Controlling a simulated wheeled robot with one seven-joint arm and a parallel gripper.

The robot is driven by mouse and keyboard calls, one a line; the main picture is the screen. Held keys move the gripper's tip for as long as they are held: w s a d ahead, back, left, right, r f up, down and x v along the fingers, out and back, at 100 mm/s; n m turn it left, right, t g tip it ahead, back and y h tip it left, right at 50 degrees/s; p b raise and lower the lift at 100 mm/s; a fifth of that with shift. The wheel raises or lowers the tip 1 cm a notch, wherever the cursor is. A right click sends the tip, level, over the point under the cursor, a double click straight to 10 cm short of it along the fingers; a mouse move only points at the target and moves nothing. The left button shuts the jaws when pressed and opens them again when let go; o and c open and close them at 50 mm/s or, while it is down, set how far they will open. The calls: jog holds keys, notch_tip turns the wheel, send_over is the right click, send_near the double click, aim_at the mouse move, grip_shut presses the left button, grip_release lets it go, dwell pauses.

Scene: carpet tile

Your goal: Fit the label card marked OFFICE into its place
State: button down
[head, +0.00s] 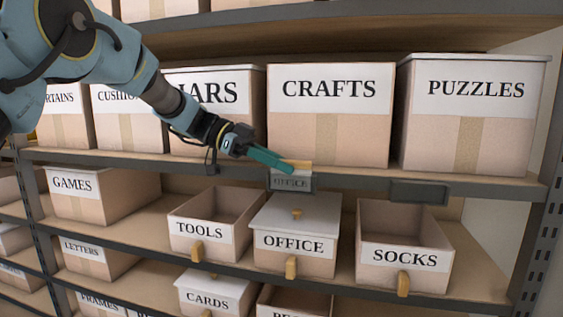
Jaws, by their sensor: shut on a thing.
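My gripper (285,164) reaches in from the upper left to the shelf edge below the CRAFTS box. It is shut on the label card marked OFFICE, at a tan upper part (298,163). The card's lettered face (291,183) shows small and grey at a holder on the shelf edge. I cannot tell whether the card is inside the holder or just in front of it. The OFFICE box (294,266) stands on the shelf below, with a white lid and a wooden pull. A dark, blank label holder (419,193) is on the same shelf edge, farther right.
The CRAFTS box (330,130) and PUZZLES box (470,120) stand just above the shelf edge. Open boxes marked TOOLS (199,230) and SOCKS (404,258) flank the OFFICE box. The space in front of the shelf edge right of my gripper is clear.

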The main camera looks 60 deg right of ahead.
jog(key=c, duration=0.7)
grip_release()
jog(key=shift+w, duration=0.1)
jog(key=b+v, duration=0.2)
jog(key=v, duration=0.8)
jog(key=shift+w+a+r, duration=0.15)
jog(key=shift+w+r, duration=0.05)
jog(key=shift+w, duration=0.05)
